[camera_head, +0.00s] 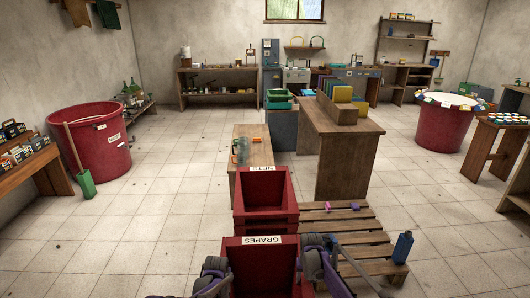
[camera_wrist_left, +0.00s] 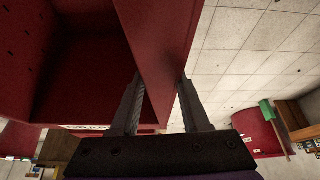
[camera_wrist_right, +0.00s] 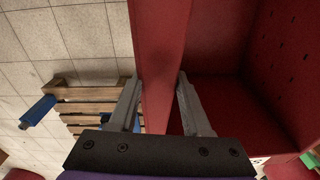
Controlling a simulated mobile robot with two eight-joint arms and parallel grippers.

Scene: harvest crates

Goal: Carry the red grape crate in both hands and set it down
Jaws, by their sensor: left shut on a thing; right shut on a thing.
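The red grape crate (camera_head: 262,268), labelled GRAPES, is at the bottom middle of the head view, held between my two arms. My left gripper (camera_head: 213,272) is shut on its left wall; in the left wrist view the fingers (camera_wrist_left: 157,100) straddle that red wall (camera_wrist_left: 165,40). My right gripper (camera_head: 318,255) is shut on its right wall; in the right wrist view the fingers (camera_wrist_right: 158,98) straddle that wall (camera_wrist_right: 160,40). The crate interior looks empty where it shows in the wrist views. Its underside is hidden.
Just beyond stands a stack of red crates (camera_head: 265,217) labelled NETS. A wooden pallet (camera_head: 345,232) lies to its right, with a blue bottle (camera_head: 403,247) at its edge. A wooden bench (camera_head: 252,150) and table (camera_head: 345,140) stand behind. Open tiled floor (camera_head: 150,220) lies left.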

